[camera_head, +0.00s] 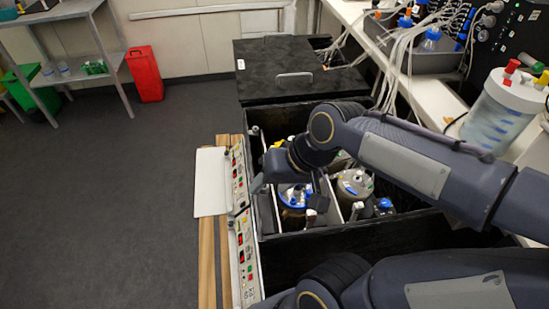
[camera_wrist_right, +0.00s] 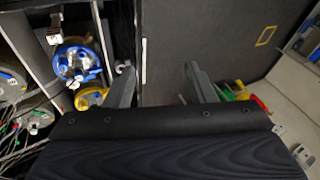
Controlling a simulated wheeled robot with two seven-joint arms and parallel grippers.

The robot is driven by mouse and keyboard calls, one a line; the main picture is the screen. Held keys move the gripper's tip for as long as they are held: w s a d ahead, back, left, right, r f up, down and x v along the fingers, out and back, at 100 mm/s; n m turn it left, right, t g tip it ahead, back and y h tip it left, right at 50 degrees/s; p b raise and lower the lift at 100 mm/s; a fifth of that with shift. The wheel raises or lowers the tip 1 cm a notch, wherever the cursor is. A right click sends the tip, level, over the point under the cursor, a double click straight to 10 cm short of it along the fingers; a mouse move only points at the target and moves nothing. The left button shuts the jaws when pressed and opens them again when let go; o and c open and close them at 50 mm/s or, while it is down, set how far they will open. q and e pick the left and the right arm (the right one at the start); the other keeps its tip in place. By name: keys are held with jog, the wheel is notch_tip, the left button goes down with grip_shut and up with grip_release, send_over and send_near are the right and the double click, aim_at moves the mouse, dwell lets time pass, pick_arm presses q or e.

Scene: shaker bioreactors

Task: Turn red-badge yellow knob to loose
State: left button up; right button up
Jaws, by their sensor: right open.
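In the right wrist view a yellow knob-like part (camera_wrist_right: 91,98) shows beside the left-hand finger, which partly covers it. No red badge can be made out on it. A blue-topped vessel (camera_wrist_right: 74,62) stands just beyond it. My right gripper (camera_wrist_right: 160,85) is open, with nothing between its fingers. In the head view my right gripper (camera_head: 288,188) hangs low over the shaker box, near a vessel with a blue ring (camera_head: 295,196). A small yellow patch (camera_head: 278,144) shows behind my wrist. My left gripper is out of view.
Dark walls of the shaker box (camera_head: 330,242) surround the vessels closely. A grey metal-topped vessel (camera_head: 353,184) stands right of the gripper. Control panels (camera_head: 241,215) line the box's left side. A black lid with a handle (camera_head: 294,82) lies behind. Cables hang at upper right.

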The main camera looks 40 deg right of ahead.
jog(key=w+d+f+m+g+h, duration=0.1)
jog(key=w+d+f+m, duration=0.2)
jog(key=w+d+f, duration=0.1)
jog(key=w+d+f+m+g+h, duration=0.1)
jog(key=w+d+f+m+g, duration=0.1)
jog(key=w+d, duration=0.4)
jog(key=w+d+f+m+g+h+b, duration=0.1)
jog(key=w+d+f+m, duration=0.3)
jog(key=w, duration=0.5)
jog(key=shift+w+d+f+m+g, duration=0.2)
jog(key=shift+d+f, duration=0.35)
jog(key=shift+f, duration=0.2)
jog(key=shift+w+d+f+m+g, duration=0.1)
jog(key=shift+w+d+f+m, duration=0.1)
jog(key=shift+d+f, duration=0.45)
jog(key=shift+f, duration=0.35)
notch_tip(320, 180, down, 7)
jog(key=shift+f, duration=0.2)
jog(key=c, duration=1)
jog(key=shift+o, duration=0.2)
